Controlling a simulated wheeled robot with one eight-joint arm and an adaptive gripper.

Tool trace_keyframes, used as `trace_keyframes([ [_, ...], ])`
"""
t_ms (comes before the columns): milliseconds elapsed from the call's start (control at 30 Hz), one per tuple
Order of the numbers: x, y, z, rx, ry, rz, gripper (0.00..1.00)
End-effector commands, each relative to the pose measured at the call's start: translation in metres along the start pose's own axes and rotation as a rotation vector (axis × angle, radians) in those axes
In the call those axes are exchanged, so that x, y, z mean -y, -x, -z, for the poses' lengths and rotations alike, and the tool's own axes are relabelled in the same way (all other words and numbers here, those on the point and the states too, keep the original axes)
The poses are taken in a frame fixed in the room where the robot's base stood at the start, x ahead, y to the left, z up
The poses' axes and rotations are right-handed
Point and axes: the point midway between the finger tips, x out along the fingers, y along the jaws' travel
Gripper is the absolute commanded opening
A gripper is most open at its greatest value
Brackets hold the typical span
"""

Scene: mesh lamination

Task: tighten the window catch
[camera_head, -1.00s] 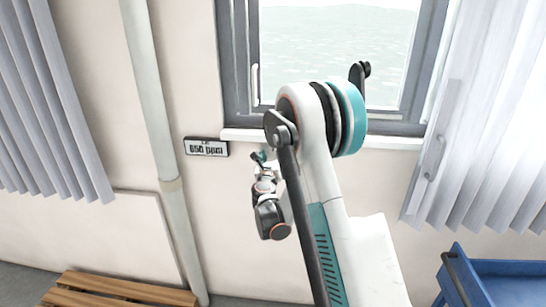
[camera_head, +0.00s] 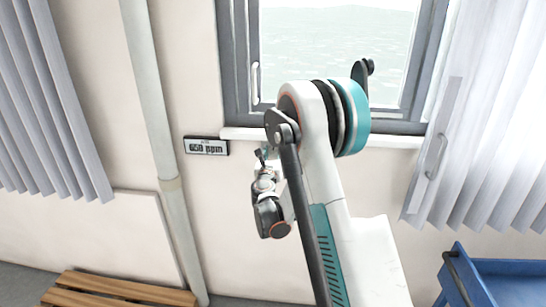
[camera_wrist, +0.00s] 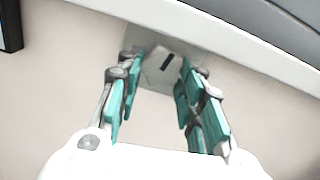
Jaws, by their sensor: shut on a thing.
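The window catch (camera_wrist: 156,60) shows in the wrist view as a pale grey, angular knob with a dark slot, on a grey plate (camera_wrist: 195,48) just under the sill. My gripper (camera_wrist: 160,70) has its teal fingers on both sides of this knob and is shut on it. The slot lies tilted in the picture. In the head view my gripper (camera_head: 262,157) is small and partly behind my own arm, just below the sill. The catch cannot be made out there.
The window frame (camera_head: 236,70) with a white handle (camera_head: 255,83) is above the sill (camera_head: 236,133). A display (camera_head: 206,146) hangs left of my gripper. A pipe (camera_head: 150,100) runs down the wall. A wooden bench (camera_head: 120,290) and a blue cart (camera_head: 500,275) stand low at the sides.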

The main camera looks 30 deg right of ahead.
Motion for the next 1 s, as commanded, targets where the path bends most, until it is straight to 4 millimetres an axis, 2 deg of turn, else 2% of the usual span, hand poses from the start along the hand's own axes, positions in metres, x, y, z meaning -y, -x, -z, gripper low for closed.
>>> trace_keyframes([
  [500, -0.0025, 0.0, 0.0001, 0.0, -0.36, -0.001, 0.11],
  [1000, -0.0029, 0.0, -0.0008, 0.0, -0.462, -0.001, 0.11],
])
